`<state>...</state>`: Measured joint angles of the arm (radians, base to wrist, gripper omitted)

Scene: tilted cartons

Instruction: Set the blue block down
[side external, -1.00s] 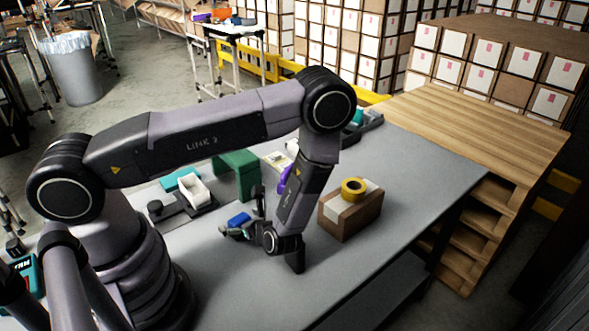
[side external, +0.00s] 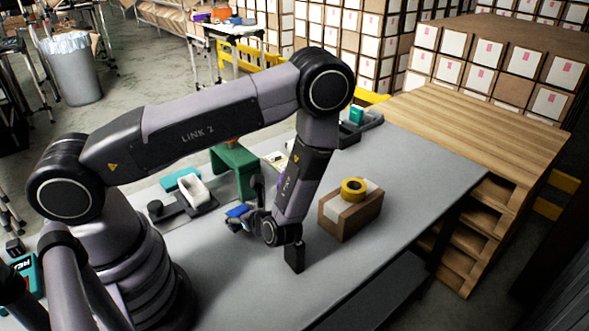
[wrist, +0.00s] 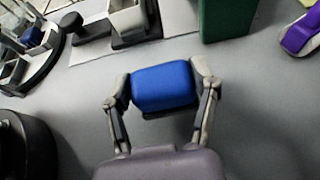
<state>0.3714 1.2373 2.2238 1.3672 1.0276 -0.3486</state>
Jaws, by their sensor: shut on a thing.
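The blue block (wrist: 164,86) is between the two fingers of my gripper (wrist: 165,92) in the wrist view, with a finger against each side. In the side external view the blue block (side external: 238,211) shows at the end of my gripper (side external: 240,220), left of the wrist. My gripper is shut on it. The grey tabletop (side external: 345,265) lies below. I cannot tell whether the block touches the table or hangs just above it.
A carton (side external: 347,217) with a yellow tape roll (side external: 353,188) on it stands to the right. A green stand (side external: 233,172) and a white container (side external: 194,189) are behind the block. A purple object (wrist: 300,33) lies far right in the wrist view.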

